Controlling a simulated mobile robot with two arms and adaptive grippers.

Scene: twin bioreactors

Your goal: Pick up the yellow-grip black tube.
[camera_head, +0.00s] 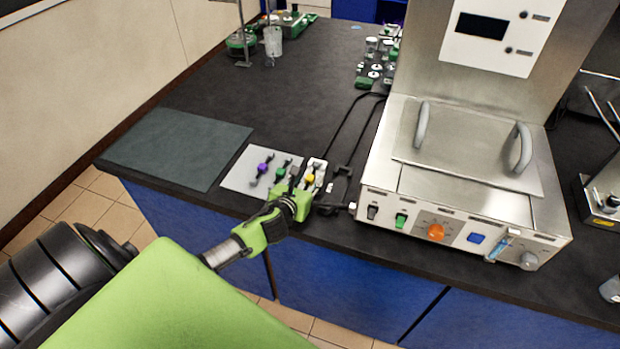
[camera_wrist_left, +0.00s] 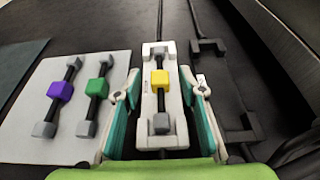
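The yellow-grip black tube (camera_wrist_left: 160,79) lies along a narrow white holder in the left wrist view, with grey ends and a yellow block at its middle. In the head view its yellow grip (camera_head: 310,178) shows just beyond my left gripper. My left gripper (camera_wrist_left: 158,92) is open, with one finger on each side of the white holder (camera_wrist_left: 149,104). The fingers look apart from the tube. Their height above the holder is hard to tell. My left gripper also shows in the head view (camera_head: 308,188). My right gripper is not in view.
A white mat (camera_head: 240,177) to the left holds a purple-grip tube (camera_wrist_left: 61,90) and a green-grip tube (camera_wrist_left: 97,88). A dark mat (camera_head: 178,148) lies further left. A steel bath unit (camera_head: 455,215) stands close on the right. Black cables (camera_head: 350,125) run between.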

